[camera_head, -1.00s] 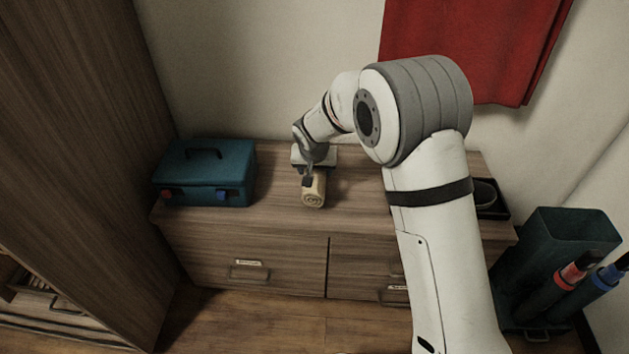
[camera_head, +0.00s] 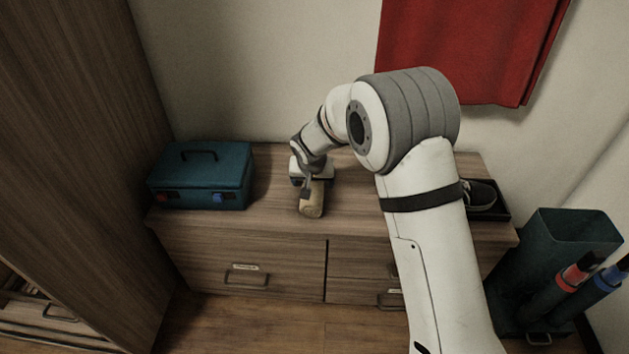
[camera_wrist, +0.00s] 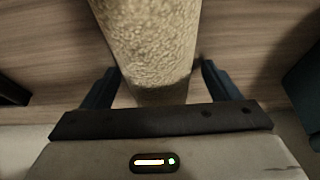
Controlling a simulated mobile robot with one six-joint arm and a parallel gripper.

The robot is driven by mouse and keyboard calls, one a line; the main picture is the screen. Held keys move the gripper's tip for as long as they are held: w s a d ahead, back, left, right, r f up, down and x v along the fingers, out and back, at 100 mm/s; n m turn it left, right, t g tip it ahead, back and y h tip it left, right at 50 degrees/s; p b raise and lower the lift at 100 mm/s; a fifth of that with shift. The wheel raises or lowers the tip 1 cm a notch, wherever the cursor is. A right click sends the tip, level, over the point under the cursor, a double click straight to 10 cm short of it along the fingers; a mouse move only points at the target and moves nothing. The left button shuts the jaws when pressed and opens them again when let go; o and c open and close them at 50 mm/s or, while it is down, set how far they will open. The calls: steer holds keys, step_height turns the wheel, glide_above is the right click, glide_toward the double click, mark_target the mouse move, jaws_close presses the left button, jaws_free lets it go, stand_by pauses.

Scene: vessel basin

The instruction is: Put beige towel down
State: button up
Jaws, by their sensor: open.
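The beige towel (camera_head: 312,200) is rolled up and lies on the wooden dresser top (camera_head: 362,212), with its rolled end facing the front edge. It also fills the upper middle of the wrist view (camera_wrist: 147,45). My gripper (camera_head: 306,188) is at the towel's back part. In the wrist view my gripper (camera_wrist: 160,85) is open, with one dark finger on each side of the towel and a visible gap at both sides. The towel's far end is cut off in the wrist view.
A teal toolbox (camera_head: 200,177) stands on the left of the dresser top. A black tray (camera_head: 503,211) with a dark shoe (camera_head: 481,196) is at the right end. A dark green bin (camera_head: 570,240) with tubes stands on the right. The dresser top around the towel is clear.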

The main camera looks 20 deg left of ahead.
steer(key=shift+r, duration=0.2)
steer(key=p+v, duration=0.4)
steer(key=v, duration=0.8)
steer(key=shift+s+f, duration=0.1)
steer(key=s+d+r+m, duration=0.1)
steer(key=s+d+r, duration=0.15)
steer(key=d, duration=0.45)
steer(key=s+d+r+g+h, duration=0.1)
steer(key=s+d+r, duration=0.15)
steer(key=d, duration=0.55)
steer(key=s+d+r+m, duration=0.1)
steer(key=s+d+r, duration=0.15)
steer(key=d, duration=0.45)
steer(key=s+d+r+g, duration=0.1)
steer(key=s+d+g, duration=0.1)
steer(key=s+d, duration=1.1)
steer(key=s, duration=0.2)
steer(key=shift+s+m, duration=0.3)
steer(key=shift+s, duration=0.1)
steer(key=shift+d, duration=0.1)
steer(key=shift+c, duration=0.2)
